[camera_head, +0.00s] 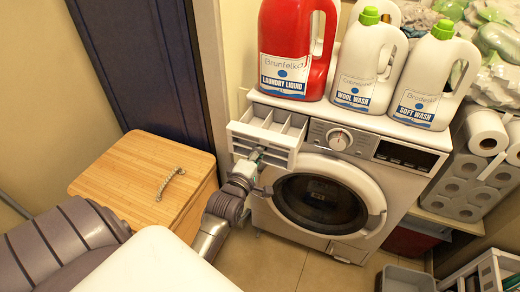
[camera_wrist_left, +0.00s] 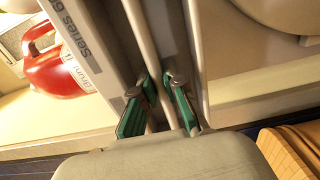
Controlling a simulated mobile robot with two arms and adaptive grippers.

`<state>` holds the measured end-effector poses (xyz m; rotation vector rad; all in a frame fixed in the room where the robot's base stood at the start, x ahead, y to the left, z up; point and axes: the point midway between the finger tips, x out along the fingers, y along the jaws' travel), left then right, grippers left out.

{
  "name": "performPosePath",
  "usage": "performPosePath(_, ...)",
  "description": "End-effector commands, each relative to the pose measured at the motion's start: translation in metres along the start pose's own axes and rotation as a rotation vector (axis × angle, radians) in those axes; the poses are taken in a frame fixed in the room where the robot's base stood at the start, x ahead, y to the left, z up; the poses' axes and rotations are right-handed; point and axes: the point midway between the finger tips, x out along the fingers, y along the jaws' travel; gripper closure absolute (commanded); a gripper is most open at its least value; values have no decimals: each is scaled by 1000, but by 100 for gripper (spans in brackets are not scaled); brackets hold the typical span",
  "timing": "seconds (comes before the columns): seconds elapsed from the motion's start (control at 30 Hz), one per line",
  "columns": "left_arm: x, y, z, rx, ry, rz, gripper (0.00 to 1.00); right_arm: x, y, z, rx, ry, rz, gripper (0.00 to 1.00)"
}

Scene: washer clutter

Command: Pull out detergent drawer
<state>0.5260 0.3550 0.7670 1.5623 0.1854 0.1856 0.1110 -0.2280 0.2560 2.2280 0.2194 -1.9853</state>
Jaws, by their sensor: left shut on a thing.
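The white washing machine (camera_head: 330,185) stands against the wall, its round door shut. Its detergent drawer (camera_head: 268,134) sticks out at the upper left of the front, and its open compartments show from above. My left gripper (camera_head: 256,156) is at the drawer's front, low on it. In the left wrist view, the green-padded fingers of my left gripper (camera_wrist_left: 162,95) sit on either side of a thin pale edge of the drawer (camera_wrist_left: 144,35) and are shut on it. The exact grip spot is partly hidden in the head view. My right gripper is not in view.
A red laundry liquid jug (camera_head: 290,45) and white wash bottles (camera_head: 365,65) stand on the washer top. A wooden cabinet (camera_head: 140,170) with a rope-like handle is left of the washer, close to my left arm. Paper rolls (camera_head: 470,185) are at the right. Floor shows in front.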

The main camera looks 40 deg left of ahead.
Motion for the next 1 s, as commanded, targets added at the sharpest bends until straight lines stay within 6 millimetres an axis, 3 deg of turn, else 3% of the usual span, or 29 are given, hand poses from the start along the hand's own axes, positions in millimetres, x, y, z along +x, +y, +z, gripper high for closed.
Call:
performPosePath(0.37, -2, -2, 0, 0, 0, -4, 100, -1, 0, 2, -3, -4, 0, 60)
performPosePath(0.8, -28, -1, 0, 0, 0, -5, 100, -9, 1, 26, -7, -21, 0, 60)
performPosePath(1.0, -40, -1, 0, 1, 0, -5, 100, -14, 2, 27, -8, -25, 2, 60)
